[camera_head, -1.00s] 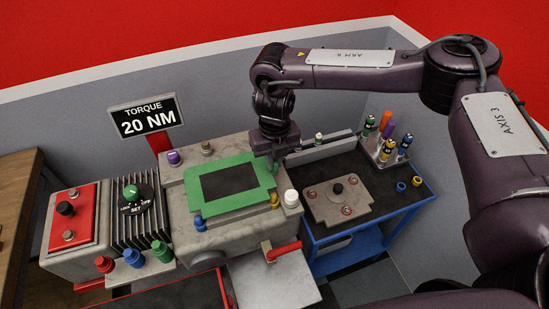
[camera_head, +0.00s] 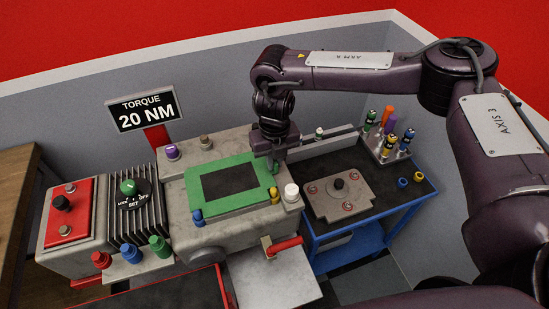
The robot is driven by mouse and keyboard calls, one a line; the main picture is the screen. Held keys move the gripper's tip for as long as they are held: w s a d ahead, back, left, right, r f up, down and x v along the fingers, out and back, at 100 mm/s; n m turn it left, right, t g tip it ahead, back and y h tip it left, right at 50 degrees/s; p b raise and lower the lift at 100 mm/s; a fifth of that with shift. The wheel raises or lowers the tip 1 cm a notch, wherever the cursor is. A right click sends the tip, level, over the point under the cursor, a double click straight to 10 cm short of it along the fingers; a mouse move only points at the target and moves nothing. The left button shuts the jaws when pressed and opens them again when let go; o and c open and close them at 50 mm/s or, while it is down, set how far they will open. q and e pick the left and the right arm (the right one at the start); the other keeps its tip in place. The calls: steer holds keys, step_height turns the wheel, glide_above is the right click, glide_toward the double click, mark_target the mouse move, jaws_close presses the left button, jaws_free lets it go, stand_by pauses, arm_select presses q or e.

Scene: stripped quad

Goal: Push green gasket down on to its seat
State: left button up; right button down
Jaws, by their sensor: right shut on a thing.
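The green gasket (camera_head: 194,191) is a flat frame with a dark opening in its middle. It lies flat over the top of the grey housing (camera_head: 222,235), around the dark area (camera_head: 230,182). I cannot tell whether its underside fully touches the housing. My right gripper (camera_head: 274,163) points down at the gasket's far right corner and is shut on its edge; the fingertips are small and partly hidden. My left gripper is not in view.
Purple (camera_head: 172,152), blue (camera_head: 197,216), yellow (camera_head: 274,196) and white (camera_head: 291,192) knobs stand around the gasket. A blue cart (camera_head: 381,214) at the right holds a grey cover plate (camera_head: 338,200) and a tool rack (camera_head: 388,146). A torque sign (camera_head: 145,111) stands behind.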

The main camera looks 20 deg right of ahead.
steer(key=shift+f, duration=0.4)
steer(key=c, duration=1.4)
jaws_free()
steer(key=shift+r, duration=0.1)
steer(key=shift+r+b, duration=0.35)
steer(key=shift+b, duration=0.05)
step_height(320, 180, up, 6)
steer(key=shift+f+b, duration=0.1)
steer(key=shift+b, duration=0.4)
steer(key=shift+r, duration=0.55)
